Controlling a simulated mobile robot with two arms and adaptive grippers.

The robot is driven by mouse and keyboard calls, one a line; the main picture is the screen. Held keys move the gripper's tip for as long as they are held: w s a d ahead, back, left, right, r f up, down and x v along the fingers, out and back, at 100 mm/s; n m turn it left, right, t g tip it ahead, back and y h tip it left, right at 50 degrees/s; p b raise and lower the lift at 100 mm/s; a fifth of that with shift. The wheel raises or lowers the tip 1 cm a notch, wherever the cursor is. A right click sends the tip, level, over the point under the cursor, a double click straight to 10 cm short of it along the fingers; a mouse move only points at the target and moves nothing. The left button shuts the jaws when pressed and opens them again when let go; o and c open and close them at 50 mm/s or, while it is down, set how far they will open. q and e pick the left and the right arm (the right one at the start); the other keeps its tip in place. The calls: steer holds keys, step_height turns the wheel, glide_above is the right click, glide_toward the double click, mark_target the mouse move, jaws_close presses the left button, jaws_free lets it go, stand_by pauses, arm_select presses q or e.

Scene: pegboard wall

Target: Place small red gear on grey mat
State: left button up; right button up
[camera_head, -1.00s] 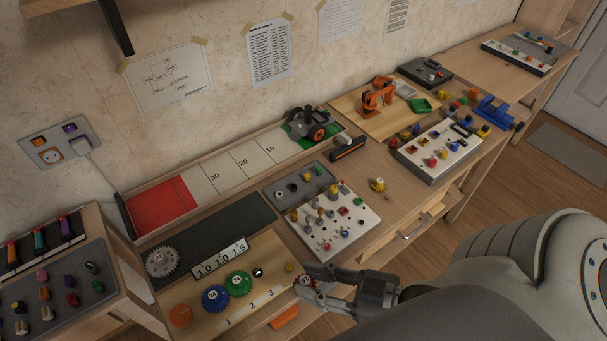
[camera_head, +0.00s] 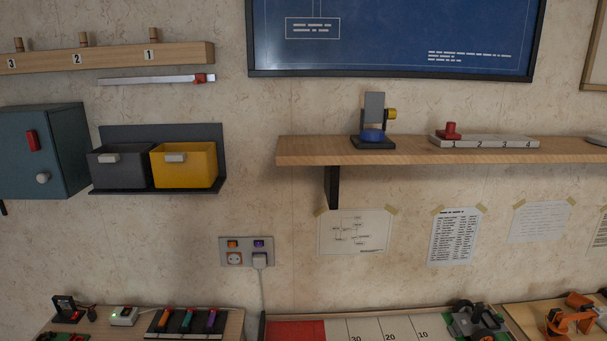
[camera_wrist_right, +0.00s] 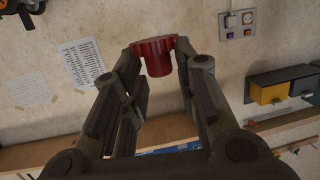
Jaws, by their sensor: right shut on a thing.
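The small red gear (camera_wrist_right: 157,47) is in the right wrist view, with a toothed rim and a short round hub. My right gripper (camera_wrist_right: 156,60) is shut on it, a finger on each side, and holds it in the air before the wall. The head view now shows neither gripper nor the gear. The grey mat is not in view in either current frame. My left gripper is not in view.
The head view shows a wooden shelf (camera_head: 300,150), a yellow bin (camera_head: 185,165) beside a dark grey bin (camera_head: 121,168), and a teal cabinet (camera_head: 70,150). Below, the far edge of the bench shows a numbered strip (camera_head: 375,329) with a red section (camera_head: 297,331).

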steer(key=w+r+m+h, duration=0.1)
steer(key=w+r+h, duration=0.1)
steer(key=w+r, duration=0.2)
steer(key=shift+w+r+m, duration=0.35)
steer(key=shift+r+m, duration=0.05)
steer(key=shift+r, duration=0.05)
